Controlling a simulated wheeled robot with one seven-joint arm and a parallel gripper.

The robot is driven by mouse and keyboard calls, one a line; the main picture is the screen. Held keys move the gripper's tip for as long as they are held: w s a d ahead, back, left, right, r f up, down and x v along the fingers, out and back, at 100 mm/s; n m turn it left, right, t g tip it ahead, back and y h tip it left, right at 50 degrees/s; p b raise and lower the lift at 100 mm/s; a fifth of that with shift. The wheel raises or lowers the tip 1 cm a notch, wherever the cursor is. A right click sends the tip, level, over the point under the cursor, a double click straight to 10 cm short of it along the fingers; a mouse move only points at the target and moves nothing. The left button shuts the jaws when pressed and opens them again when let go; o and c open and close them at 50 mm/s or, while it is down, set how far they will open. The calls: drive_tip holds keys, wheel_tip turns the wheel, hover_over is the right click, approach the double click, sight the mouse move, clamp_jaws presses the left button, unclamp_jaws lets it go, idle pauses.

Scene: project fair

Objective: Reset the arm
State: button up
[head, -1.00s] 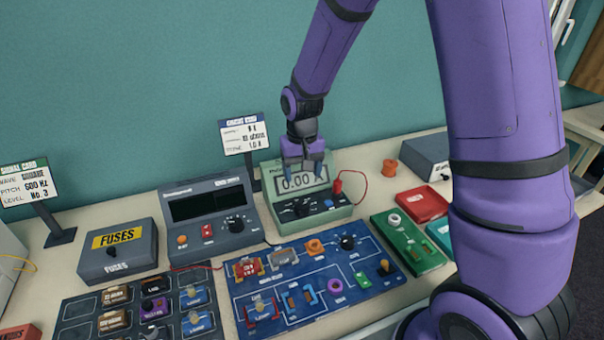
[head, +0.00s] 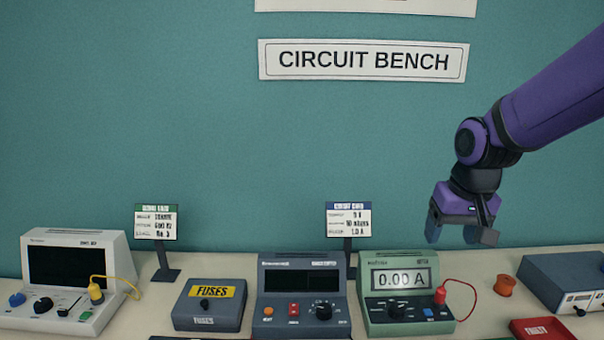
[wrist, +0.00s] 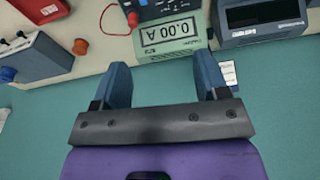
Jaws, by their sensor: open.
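My purple arm reaches in from the right in the head view. My gripper (head: 462,236) hangs in the air above and to the right of the green meter (head: 410,308), in front of the teal wall. Its two blue fingers stand apart with nothing between them, as the wrist view also shows (wrist: 164,84). In the wrist view the meter (wrist: 182,53), reading 0.00 A, lies beyond the fingertips and apart from them.
A dark grey power unit (head: 270,280), a fuses box (head: 195,312) and a white scope (head: 110,265) stand left of the meter. An orange spool (head: 505,286), a red tray (head: 540,328) and a blue-grey box (head: 550,275) are at right. Two card stands (head: 348,220) (head: 156,222) rise behind.

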drive_tip(key=s+d+r+t, duration=0.1)
drive_tip(key=s+r, duration=0.3)
drive_tip(key=s, duration=0.4)
drive_tip(key=s+d+r+t, duration=0.2)
drive_tip(key=s+r, duration=0.3)
drive_tip(key=s, duration=0.4)
drive_tip(key=shift+s+d+r+n, duration=0.15)
drive_tip(key=shift+s+n, duration=0.1)
drive_tip(key=shift+n, duration=0.05)
